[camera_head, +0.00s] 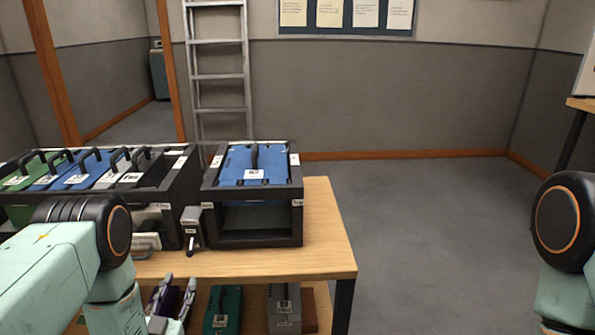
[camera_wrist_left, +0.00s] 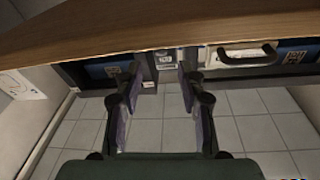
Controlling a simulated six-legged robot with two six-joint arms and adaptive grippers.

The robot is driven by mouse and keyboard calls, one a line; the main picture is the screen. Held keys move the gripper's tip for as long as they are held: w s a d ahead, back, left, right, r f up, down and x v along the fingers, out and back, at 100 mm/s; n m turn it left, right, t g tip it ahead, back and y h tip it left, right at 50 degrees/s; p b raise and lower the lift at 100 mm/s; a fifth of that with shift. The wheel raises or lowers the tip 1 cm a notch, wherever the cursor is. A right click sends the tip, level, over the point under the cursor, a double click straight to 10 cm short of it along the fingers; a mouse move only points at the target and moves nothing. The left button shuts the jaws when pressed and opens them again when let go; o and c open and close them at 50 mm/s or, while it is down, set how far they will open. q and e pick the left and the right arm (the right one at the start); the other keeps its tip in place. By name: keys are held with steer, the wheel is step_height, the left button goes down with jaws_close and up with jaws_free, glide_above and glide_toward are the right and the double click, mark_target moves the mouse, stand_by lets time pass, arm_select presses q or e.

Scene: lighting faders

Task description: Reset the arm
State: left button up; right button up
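My left arm (camera_head: 55,275) comes in from the left in the head view and bends down at a black joint. My left gripper (camera_head: 177,285) is low in front of the table's front edge, its two fingers apart with nothing seen between them. In the left wrist view the same gripper (camera_wrist_left: 159,78) is open and empty, with dark purplish pads facing each other. My right arm (camera_head: 565,240) shows at the right edge of the head view as a black joint and a pale green link. My right gripper is out of view.
A wooden table (camera_head: 322,225) bears a black frame with a blue module (camera_head: 253,165) and a longer rack (camera_head: 172,195) of handled modules. A small grey lever box (camera_head: 191,222) stands between them. Below are green (camera_head: 222,308) and grey (camera_head: 284,305) modules. The floor (camera_head: 430,230) to the right is clear.

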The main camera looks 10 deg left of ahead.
arm_select(q)
steer(key=s+d+f+g+h+p, duration=0.2)
steer(key=s+d+f+g+p, duration=0.1)
steer(key=s+d+f+g, duration=0.55)
steer(key=s+d+g+p, duration=0.1)
steer(key=s+g, duration=0.4)
steer(key=s, duration=0.7)
steer(key=s+d+r+g+p, duration=0.1)
steer(key=s+d+g, duration=0.1)
steer(key=s+g, duration=0.4)
steer(key=s, duration=0.5)
steer(key=shift+s+d+r+n+h, duration=0.15)
steer(key=shift+s+r+n+h, duration=0.15)
steer(key=shift+s+h, duration=0.1)
